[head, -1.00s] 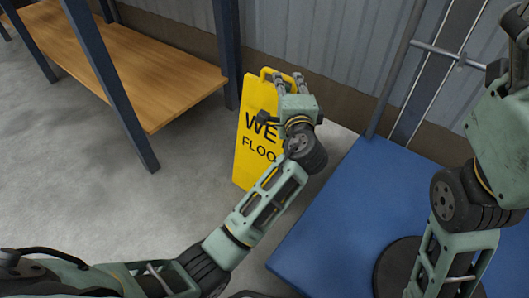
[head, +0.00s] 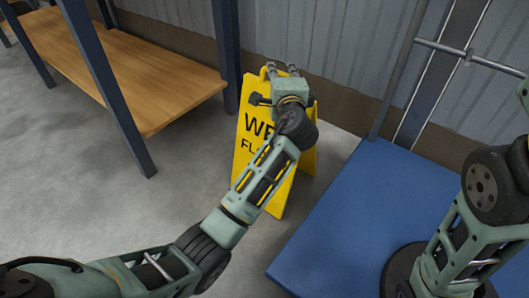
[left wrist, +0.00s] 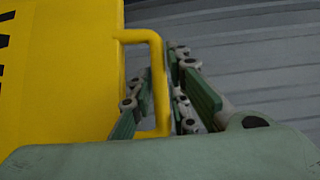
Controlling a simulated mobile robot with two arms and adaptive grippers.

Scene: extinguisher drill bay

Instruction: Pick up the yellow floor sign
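The yellow floor sign (head: 252,150) stands upright on the grey floor, its two panels spread, black lettering on the front. My left arm crosses in front and hides part of the lettering. My left gripper (head: 282,71) is at the sign's top, beside its handle. In the left wrist view, the yellow handle (left wrist: 158,85) of the sign lies between the two fingers of the left gripper (left wrist: 163,85). The fingers look apart, with a gap showing beside the handle. My right gripper is out of view; only part of the right arm shows at the right edge.
A blue platform (head: 345,225) lies right of the sign. A shelf with a wooden board (head: 150,75) and dark blue posts stands at the left. A corrugated wall (head: 325,50) is close behind the sign. Open floor lies at the left front.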

